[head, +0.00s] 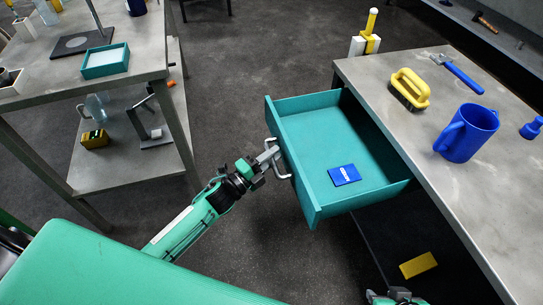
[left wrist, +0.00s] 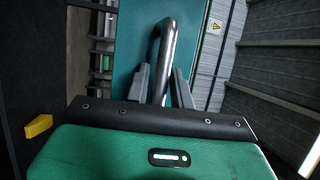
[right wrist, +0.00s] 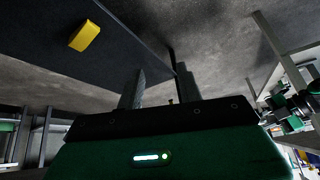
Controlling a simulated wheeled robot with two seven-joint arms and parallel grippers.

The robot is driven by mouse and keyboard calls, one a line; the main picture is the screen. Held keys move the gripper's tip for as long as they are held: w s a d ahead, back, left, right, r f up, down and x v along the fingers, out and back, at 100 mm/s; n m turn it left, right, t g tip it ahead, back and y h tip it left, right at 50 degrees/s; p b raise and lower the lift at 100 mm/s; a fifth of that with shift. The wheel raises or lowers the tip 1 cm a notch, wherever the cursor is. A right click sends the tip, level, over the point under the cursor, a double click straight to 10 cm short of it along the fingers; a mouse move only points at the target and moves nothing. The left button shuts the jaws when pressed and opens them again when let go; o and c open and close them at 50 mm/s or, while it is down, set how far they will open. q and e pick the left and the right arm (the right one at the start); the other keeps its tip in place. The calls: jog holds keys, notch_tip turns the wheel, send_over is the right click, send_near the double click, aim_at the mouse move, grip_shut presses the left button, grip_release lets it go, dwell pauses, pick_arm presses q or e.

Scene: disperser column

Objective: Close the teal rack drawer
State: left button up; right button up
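The teal rack drawer (head: 313,143) is pulled well out from under the grey bench top at right. A blue card-like block (head: 344,175) lies inside it. The drawer's grey bar handle (head: 283,166) is on its front, facing my left arm. My left gripper (head: 270,155) is at this handle; in the left wrist view the handle bar (left wrist: 167,45) runs between the two fingers, which appear closed against it. The teal drawer front (left wrist: 135,45) stands behind it. My right gripper (right wrist: 160,88) has its fingers apart and empty, low by the dark lower shelf; in the head view only its top shows.
The bench top (head: 400,125) carries a yellow brush (head: 409,90), a blue-handled tool (head: 460,75) and a blue mug (head: 468,133). A yellow block (head: 418,265) lies on the lower shelf. Another table (head: 30,70) stands at left, with open floor between.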

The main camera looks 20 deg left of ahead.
aim_at(359, 144)
pick_arm(q)
grip_shut()
